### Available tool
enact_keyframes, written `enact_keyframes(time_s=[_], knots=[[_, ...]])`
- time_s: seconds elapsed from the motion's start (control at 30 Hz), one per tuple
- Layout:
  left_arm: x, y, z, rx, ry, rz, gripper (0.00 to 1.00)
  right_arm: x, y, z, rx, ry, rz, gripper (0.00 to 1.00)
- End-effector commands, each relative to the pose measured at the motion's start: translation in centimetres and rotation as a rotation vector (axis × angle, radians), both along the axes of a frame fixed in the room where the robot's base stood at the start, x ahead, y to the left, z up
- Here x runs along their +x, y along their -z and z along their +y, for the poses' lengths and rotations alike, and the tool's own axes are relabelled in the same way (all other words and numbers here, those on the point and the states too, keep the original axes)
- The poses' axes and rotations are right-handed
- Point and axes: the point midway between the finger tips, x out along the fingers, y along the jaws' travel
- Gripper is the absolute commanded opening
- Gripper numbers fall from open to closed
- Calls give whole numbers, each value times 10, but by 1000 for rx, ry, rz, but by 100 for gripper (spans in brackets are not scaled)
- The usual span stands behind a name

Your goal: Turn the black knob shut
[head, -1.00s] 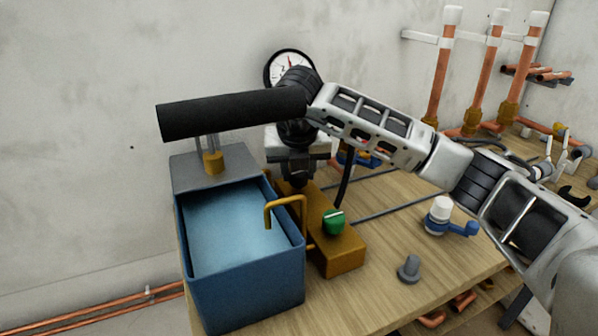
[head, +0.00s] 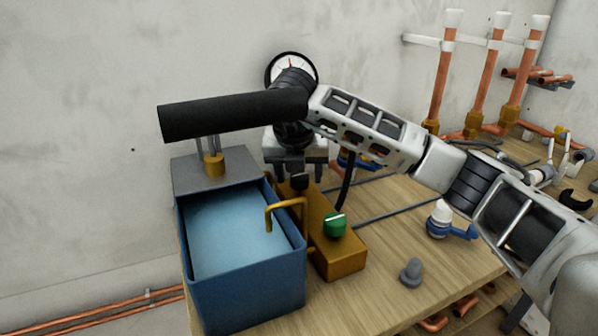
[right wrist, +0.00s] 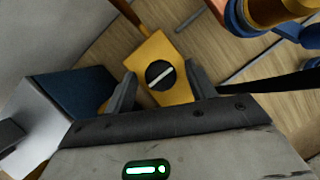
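The black knob (head: 299,181) sits on top of the brass-coloured block (head: 345,257), beside the blue tank. In the right wrist view the knob (right wrist: 160,75) is round and dark, with a white line slanting roughly across the block's length. My right gripper (head: 300,172) points down over the knob. Its two fingers (right wrist: 161,90) are apart, one on each side of the knob, with visible gaps; the knob is not gripped. A green knob (head: 335,224) with a white line sits nearer on the same block. My left gripper is not in view.
The blue water tank (head: 250,290) has a bent brass pipe (head: 268,212) at its edge and a black handle (head: 220,115) above. A pressure gauge (head: 291,66) stands behind my right arm. A blue-and-white valve (head: 446,222) and a grey plug (head: 411,272) stand on the bench.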

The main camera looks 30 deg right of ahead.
Motion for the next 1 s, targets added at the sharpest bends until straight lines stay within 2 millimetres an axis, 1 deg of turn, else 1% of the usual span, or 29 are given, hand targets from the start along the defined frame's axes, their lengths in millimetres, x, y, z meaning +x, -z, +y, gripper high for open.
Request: enact_keyframes(time_s=[0.23,0.37,0.47,0.67,0.7,0.8,0.9,1.0], knots=[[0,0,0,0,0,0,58,0,-1,0,0,-1,0,56],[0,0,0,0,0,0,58,-3,-12,3,1,-3,-2,56],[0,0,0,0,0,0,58,-9,-28,7,0,-4,-5,56],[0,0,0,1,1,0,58,-24,-74,18,0,-4,-6,56],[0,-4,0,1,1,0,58,-27,-86,20,-1,-4,-7,56],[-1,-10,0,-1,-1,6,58,-34,-109,24,-3,-2,-6,56],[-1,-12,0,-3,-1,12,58,-41,-126,29,-3,-2,-5,56],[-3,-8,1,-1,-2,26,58,-45,-137,32,-1,-1,-4,56]])
